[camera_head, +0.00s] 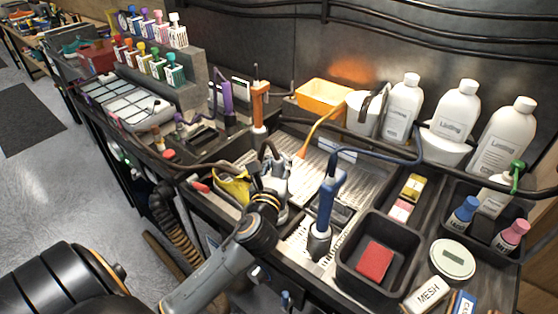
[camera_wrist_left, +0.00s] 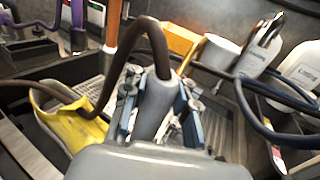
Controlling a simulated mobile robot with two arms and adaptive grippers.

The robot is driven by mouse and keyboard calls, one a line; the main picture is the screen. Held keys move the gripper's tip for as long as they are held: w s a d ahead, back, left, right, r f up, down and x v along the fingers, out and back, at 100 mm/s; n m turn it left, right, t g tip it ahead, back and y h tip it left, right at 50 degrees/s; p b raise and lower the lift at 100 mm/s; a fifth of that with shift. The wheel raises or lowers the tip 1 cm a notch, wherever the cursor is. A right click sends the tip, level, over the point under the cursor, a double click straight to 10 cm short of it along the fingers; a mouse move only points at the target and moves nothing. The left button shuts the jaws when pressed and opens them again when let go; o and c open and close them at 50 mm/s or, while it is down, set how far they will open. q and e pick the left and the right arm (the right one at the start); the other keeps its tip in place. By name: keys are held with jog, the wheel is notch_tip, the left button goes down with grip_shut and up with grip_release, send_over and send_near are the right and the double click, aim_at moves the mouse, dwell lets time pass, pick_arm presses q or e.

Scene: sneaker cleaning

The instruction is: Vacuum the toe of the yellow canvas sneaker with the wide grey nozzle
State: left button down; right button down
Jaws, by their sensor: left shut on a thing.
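The yellow canvas sneaker (camera_head: 233,192) sits in the tray, just left of my left gripper (camera_head: 272,182). In the left wrist view the yellow sneaker (camera_wrist_left: 75,128) lies at the left, beside the gripper. My left gripper (camera_wrist_left: 160,110) is shut on a grey tool body (camera_wrist_left: 156,98) with a dark brown hose (camera_wrist_left: 157,45) curving from its top. The tool's lower end is hidden behind the gripper, so I cannot tell whether it touches the sneaker. The sneaker's far side is partly hidden by the hose and gripper. My right gripper is not in view.
A blue-handled tool (camera_head: 325,205) stands upright right of the gripper. An orange-handled tool (camera_head: 259,105) stands behind. A black bin (camera_head: 350,262) holds a red sponge (camera_head: 374,262). Large white bottles (camera_head: 455,110) line the back right. Dark hoses cross over the tray.

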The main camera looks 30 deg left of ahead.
pick_arm(q)
jog(key=shift+w+r, duration=0.1)
jog(key=shift+w, duration=0.3)
jog(key=shift+w+d+p, duration=0.1)
jog(key=shift+w+p, duration=0.25)
jog(key=shift+w, duration=0.15)
dwell(0.8)
notch_tip(320, 180, up, 9)
jog(key=p, duration=1)
jog(key=shift+p, duration=0.3)
